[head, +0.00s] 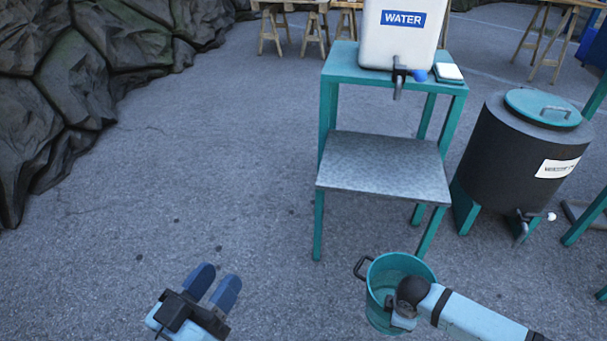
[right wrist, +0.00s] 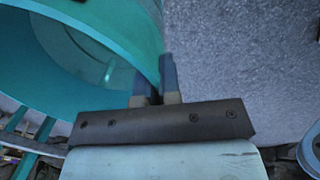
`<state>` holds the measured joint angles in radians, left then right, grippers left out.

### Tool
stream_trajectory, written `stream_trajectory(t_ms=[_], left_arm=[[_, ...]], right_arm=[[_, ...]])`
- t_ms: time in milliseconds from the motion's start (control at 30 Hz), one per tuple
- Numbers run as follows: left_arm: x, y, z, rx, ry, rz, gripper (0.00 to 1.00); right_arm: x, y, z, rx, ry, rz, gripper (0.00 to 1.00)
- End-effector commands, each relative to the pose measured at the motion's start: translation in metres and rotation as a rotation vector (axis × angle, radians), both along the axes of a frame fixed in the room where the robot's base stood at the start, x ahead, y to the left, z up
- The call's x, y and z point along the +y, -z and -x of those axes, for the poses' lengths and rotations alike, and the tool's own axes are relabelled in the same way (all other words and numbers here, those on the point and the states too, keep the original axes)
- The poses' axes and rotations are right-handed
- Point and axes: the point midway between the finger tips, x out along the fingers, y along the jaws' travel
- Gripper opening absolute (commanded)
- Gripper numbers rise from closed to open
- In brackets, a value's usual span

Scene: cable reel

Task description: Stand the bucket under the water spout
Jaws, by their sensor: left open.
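The teal bucket (head: 377,277) is at the bottom of the head view, in front of the stand, with a dark handle on its left side. My right gripper (head: 403,312) is at its near side. In the right wrist view, the fingers (right wrist: 155,85) are closed on either side of the bucket wall (right wrist: 85,50) at the rim. Whether the bucket's base touches the ground is hidden. The water spout (head: 398,85) hangs from the white water tank (head: 385,35) above a bare grey shelf (head: 380,165). My left gripper (head: 219,275) is open and empty at lower left.
The teal stand (head: 323,110) carries the tank on top and the shelf below. A dark barrel (head: 515,150) with a teal lid and tap stands to its right. Rocks (head: 60,90) line the left. The ground between rocks and stand is clear.

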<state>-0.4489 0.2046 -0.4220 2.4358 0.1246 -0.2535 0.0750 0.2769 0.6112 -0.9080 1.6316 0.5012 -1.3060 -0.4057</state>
Motion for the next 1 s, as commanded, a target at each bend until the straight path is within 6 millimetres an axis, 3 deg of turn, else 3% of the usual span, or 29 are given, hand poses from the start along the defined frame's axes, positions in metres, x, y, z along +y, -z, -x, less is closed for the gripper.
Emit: stream_trajectory(t_ms=[33, 200, 400, 600, 767, 800, 1000], left_arm=[[0.000, -0.001, 0.000, -0.002, 0.000, 0.001, 0.43], [0.000, -0.005, 0.000, -0.012, -0.004, 0.007, 0.43], [0.001, -0.009, 0.001, -0.023, -0.007, 0.012, 0.43], [0.001, -0.012, 0.001, -0.033, -0.010, 0.017, 0.43], [0.001, -0.014, 0.001, -0.039, -0.012, 0.019, 0.43], [0.002, -0.023, 0.000, -0.027, -0.017, 0.010, 0.43], [0.006, -0.033, -0.005, 0.033, -0.038, -0.039, 0.43]], right_arm=[[0.002, -0.020, -0.017, -0.010, 0.065, -0.002, 0.00], [0.008, -0.096, -0.066, -0.014, 0.369, -0.003, 0.00], [0.014, -0.199, -0.108, -0.011, 0.753, -0.003, 0.00], [0.016, -0.280, -0.125, -0.007, 1.029, -0.002, 0.00], [0.016, -0.336, -0.131, -0.007, 1.206, -0.003, 0.00], [0.016, -0.347, -0.127, -0.001, 1.206, 0.002, 0.00], [0.016, -0.381, -0.117, -0.001, 1.203, 0.002, 0.00]])
